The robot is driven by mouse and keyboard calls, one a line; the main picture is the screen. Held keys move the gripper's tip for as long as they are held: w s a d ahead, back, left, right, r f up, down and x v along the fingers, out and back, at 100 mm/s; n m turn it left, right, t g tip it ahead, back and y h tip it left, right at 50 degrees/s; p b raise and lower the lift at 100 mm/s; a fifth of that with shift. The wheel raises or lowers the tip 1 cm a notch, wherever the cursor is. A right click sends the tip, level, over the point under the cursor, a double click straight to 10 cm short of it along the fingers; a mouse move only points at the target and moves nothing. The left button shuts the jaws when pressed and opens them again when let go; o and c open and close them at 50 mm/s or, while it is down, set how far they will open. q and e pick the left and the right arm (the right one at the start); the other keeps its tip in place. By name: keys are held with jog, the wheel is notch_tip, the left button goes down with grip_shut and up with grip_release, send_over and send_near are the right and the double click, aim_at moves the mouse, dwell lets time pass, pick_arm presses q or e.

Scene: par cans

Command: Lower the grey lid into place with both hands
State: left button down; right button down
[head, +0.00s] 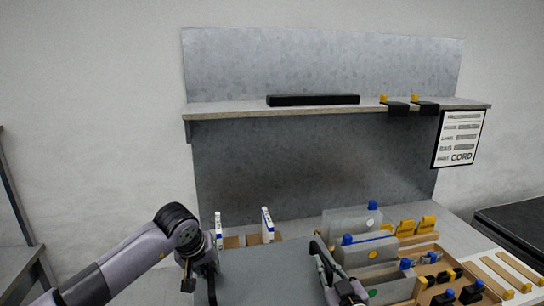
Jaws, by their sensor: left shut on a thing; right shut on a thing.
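The grey lid (265,277) is a flat grey panel at the bottom centre of the head view, between my two grippers; its near part is cut off by the frame. My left gripper (210,283) is shut on its left edge. My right gripper (327,277) is shut at its right edge, its fingers seen partly from above. What lies directly under the lid is hidden, so I cannot tell whether it touches anything below.
Two upright white-and-blue pieces (267,224) with brown blocks stand behind the lid. A shelf (230,108) with a black bar (313,100) spans above. A sign (459,139) hangs right.

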pick_arm(q)
jog(key=shift+s+d+r, duration=0.35)
jog(key=shift+s, duration=0.1)
pick_arm(e)
jog(key=shift+s+d+r, duration=0.15)
jog(key=shift+s+r, duration=0.2)
jog(key=shift+s, duration=0.1)
pick_arm(q)
jog(key=shift+w+a+f, duration=0.1)
jog(key=shift+a+f, duration=0.05)
jog(key=shift+f, duration=0.1)
pick_arm(e)
jog(key=shift+w+f, duration=0.1)
jog(key=shift+f, duration=0.1)
pick_arm(q)
jog(key=shift+s+d+r, duration=0.1)
jog(key=shift+s+d, duration=0.1)
pick_arm(e)
jog(key=shift+s, duration=0.25)
jog(key=shift+f, duration=0.1)
pick_arm(q)
jog(key=shift+f+b, duration=0.65)
jog(key=shift+f, duration=0.05)
pick_arm(e)
jog(key=shift+f, duration=0.55)
pick_arm(q)
jog(key=shift+f, duration=0.15)
pick_arm(e)
jog(key=shift+f, duration=0.15)
